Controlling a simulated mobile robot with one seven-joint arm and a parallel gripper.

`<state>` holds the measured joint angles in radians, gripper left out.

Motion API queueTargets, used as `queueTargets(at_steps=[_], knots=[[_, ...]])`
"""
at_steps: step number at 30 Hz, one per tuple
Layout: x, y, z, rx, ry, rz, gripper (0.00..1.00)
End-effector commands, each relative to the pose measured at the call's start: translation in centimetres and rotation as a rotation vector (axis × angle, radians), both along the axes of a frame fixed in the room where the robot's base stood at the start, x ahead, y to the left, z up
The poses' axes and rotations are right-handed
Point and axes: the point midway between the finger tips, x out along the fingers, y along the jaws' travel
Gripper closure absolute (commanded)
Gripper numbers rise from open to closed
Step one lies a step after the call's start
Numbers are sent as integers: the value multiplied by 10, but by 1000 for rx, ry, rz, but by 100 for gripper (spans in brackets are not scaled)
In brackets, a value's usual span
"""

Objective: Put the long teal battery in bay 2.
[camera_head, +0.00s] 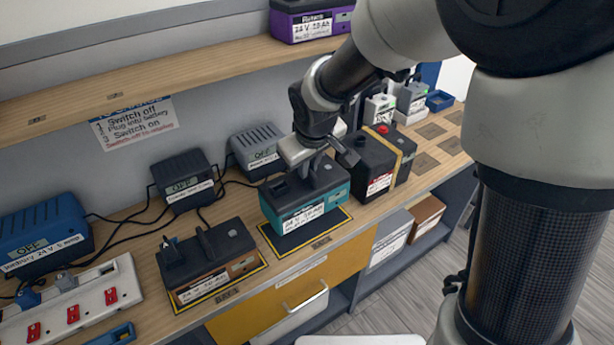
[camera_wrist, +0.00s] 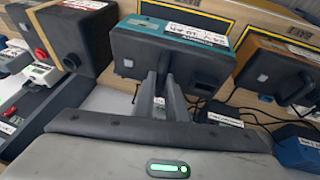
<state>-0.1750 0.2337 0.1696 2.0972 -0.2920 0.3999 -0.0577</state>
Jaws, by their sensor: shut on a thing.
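The teal battery (camera_head: 308,206) has a dark top and a white label. My gripper (camera_head: 322,163) is shut on its raised handle from above. In the wrist view the two fingers (camera_wrist: 165,78) reach to the dark top of the teal battery (camera_wrist: 123,65). The battery is upright over the yellow-edged bay mat (camera_head: 322,240) in the middle of the bench. I cannot tell whether it rests on the mat or is just above it. The bay plate is too small to read surely in the head view.
A brown battery (camera_head: 212,262) fills the bay to the left. A black battery with a red knob and yellow strap (camera_head: 380,165) stands close on the right. Chargers (camera_head: 187,182) and cables lie behind. A power strip (camera_head: 75,305) is at the far left. A shelf (camera_head: 150,78) runs above.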

Motion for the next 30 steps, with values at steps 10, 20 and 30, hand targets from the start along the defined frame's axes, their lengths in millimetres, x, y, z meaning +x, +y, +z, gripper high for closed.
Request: queueTargets(at_steps=[10, 20, 30], knots=[[3, 1, -29, 4, -10, 0, 100], [3, 1, -63, 4, -8, 0, 100], [3, 1, -65, 5, -11, -1, 100]])
